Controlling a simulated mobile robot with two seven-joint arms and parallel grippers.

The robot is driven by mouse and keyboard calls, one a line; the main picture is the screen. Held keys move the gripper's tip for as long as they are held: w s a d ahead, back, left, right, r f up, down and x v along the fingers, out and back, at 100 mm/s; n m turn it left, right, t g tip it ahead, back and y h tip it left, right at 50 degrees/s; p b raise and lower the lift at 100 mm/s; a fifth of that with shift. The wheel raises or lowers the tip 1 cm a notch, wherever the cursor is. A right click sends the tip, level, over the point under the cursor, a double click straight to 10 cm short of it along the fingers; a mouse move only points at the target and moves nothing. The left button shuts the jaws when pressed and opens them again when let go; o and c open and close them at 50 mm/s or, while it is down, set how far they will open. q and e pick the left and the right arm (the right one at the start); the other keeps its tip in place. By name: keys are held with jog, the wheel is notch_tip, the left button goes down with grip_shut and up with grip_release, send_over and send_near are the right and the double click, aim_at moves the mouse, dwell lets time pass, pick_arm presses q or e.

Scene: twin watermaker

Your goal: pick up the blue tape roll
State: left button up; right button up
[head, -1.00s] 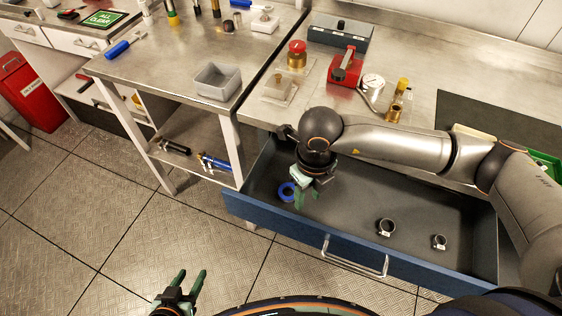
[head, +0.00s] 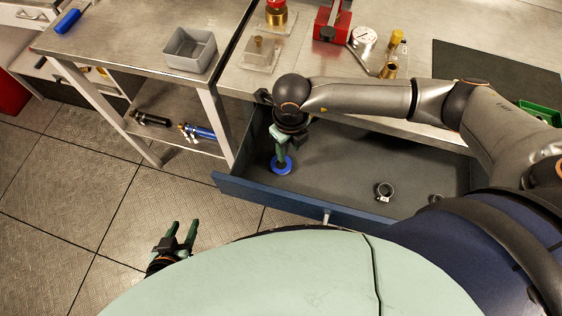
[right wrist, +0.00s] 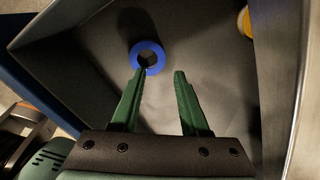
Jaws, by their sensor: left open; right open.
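The blue tape roll (head: 281,165) lies flat in the left end of the open blue drawer (head: 262,194). In the right wrist view the tape roll (right wrist: 148,56) shows as a blue ring, with the left fingertip at its lower edge, overlapping its hole in the picture. My right gripper (head: 281,154) is inside the drawer over the roll, pointing down, open and empty. In the right wrist view its green fingers (right wrist: 161,72) are spread apart; I cannot tell whether one touches the roll. My left gripper (head: 182,224) is open and empty above the floor, left of the drawer.
A metal clamp ring (head: 384,190) lies in the drawer's middle. A grey bin (head: 190,50) stands on the left bench. A gauge (head: 363,38) and brass fittings (head: 396,52) sit on the counter behind the drawer. A yellow ring-like thing (right wrist: 246,22) shows at the right wrist view's top right.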

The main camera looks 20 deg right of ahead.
aim_at(287, 159)
jog(key=f, duration=0.5)
jog(key=shift+w+a, duration=0.15)
jog(key=shift+w, duration=0.1)
jog(key=shift+c, duration=0.3)
grip_shut()
